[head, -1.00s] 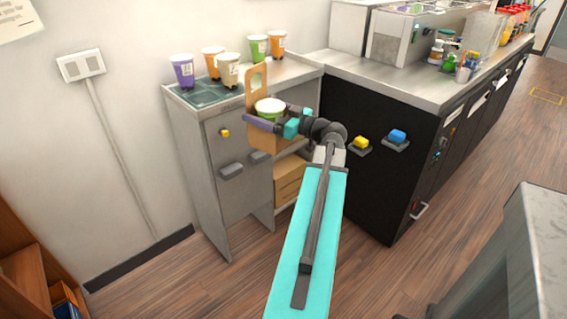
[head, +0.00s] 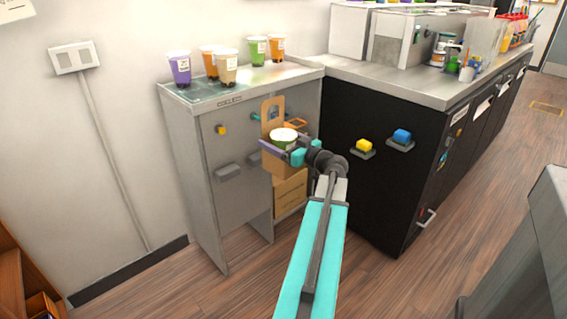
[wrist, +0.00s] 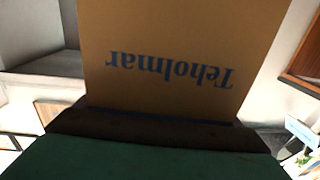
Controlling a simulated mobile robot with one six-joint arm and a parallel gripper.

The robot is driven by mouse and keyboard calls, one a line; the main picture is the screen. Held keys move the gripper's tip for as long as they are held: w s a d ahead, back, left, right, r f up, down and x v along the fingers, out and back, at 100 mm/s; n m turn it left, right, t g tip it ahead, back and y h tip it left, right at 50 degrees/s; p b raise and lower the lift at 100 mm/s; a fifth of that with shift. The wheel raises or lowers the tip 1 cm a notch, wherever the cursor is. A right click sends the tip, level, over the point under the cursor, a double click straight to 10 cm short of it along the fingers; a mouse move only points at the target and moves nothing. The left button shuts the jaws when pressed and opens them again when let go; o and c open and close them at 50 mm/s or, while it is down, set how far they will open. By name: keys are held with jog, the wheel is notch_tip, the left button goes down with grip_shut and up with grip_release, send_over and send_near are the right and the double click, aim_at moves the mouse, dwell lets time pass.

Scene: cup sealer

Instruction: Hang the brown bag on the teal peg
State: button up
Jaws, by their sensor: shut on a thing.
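The brown bag (head: 272,107) is upright in front of the grey stand, with its holed handle panel sticking up. A cup with a pale lid (head: 284,135) shows in it. My gripper (head: 284,153) is shut on the bag and hides part of its lower body. In the wrist view the bag's printed face (wrist: 165,35) fills the middle, its lettering upside down, above the gripper's dark edge (wrist: 160,130). The teal peg (head: 256,117) shows as a small tip on the stand's front, just left of the handle panel. Whether they touch cannot be told.
The grey stand (head: 190,150) carries several filled cups on top. A yellow peg (head: 221,130) and grey ledges are on its front. A cardboard box (head: 291,193) sits below the bag. A black cabinet (head: 345,200) with yellow and blue buttons stands to the right.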

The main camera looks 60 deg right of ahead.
jog(key=shift+m+g+h, duration=0.3)
jog(key=shift+m+h, duration=0.1)
jog(key=shift+h, duration=0.4)
jog(key=d+f+b, duration=0.1)
jog(key=f, duration=0.1)
jog(key=d+f+b, duration=0.1)
jog(key=f+b, duration=0.1)
jog(key=f, duration=0.1)
jog(key=d+f+b, duration=0.1)
jog(key=f, duration=0.1)
jog(key=shift+s+d+f, duration=0.2)
jog(key=shift+s+f, duration=0.1)
jog(key=shift+s, duration=0.05)
jog(key=shift+w+d, duration=0.1)
jog(key=shift+w, duration=0.2)
jog(key=f+p+x, duration=0.1)
jog(key=p+x, duration=0.4)
jog(key=x, duration=0.3)
jog(key=shift+f, duration=0.25)
dwell(0.5)
jog(key=shift+w+d+f+b, duration=0.15)
jog(key=shift+w+f+b, duration=0.45)
jog(key=shift+b, duration=1.25)
jog(key=o, duration=0.9)
jog(key=shift+s, duration=0.1)
